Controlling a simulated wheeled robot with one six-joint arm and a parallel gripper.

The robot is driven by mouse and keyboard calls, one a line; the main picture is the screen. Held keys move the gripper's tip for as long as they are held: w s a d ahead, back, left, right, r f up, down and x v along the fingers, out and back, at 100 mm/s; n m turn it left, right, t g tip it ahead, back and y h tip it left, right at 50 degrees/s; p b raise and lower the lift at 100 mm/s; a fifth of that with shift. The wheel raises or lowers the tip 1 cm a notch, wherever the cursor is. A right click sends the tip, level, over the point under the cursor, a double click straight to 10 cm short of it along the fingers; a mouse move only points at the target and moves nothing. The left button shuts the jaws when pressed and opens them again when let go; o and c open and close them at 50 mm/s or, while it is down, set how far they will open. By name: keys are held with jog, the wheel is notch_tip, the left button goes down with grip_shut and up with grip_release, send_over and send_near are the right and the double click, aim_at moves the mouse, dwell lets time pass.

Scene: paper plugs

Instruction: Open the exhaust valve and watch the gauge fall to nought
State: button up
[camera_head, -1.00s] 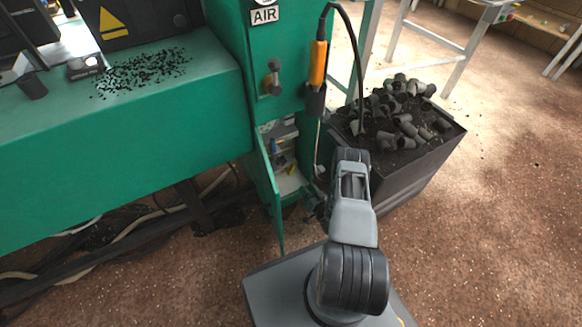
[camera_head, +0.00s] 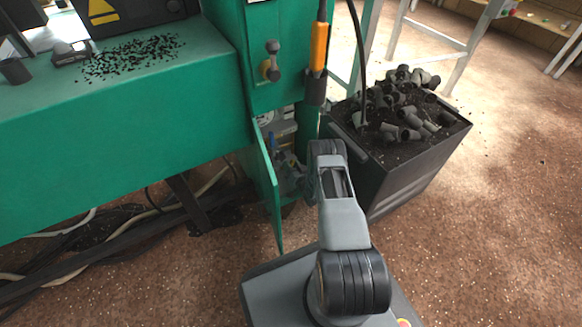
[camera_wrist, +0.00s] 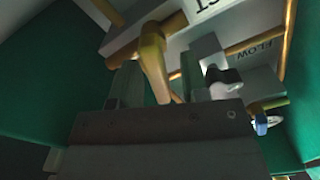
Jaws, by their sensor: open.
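My gripper (camera_wrist: 165,78) is open in the wrist view, with one finger on each side of a yellow-brass lever (camera_wrist: 153,58). I cannot tell whether either finger touches it. The lever hangs from brass pipework under a pale plate with a partly cut-off label ending in "ST" (camera_wrist: 209,5). In the head view my arm reaches into the low open compartment of the green machine (camera_head: 245,140), and my gripper (camera_head: 290,182) is mostly hidden there. No gauge reading can be made out.
A "FLOW" label (camera_wrist: 270,48) and a blue knob (camera_wrist: 262,124) lie to the right. The open green door (camera_head: 264,190) stands left of my arm. A dark bin of grey plugs (camera_head: 400,175) stands close on the right. An orange-handled tool (camera_head: 318,45) hangs above.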

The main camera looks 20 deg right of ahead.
jog(key=shift+w, duration=0.1)
grip_shut()
dwell(0.4)
jog(key=shift+m, duration=0.3)
jog(key=shift+d+f+m, duration=0.15)
jog(key=shift+d+m, duration=0.05)
jog(key=shift+m, duration=0.65)
jog(key=shift+d+f+m, duration=0.15)
jog(key=shift+m, duration=0.75)
jog(key=shift+d+f+m, duration=0.15)
jog(key=shift+d+m, duration=0.05)
jog(key=shift+m, duration=0.65)
grip_release()
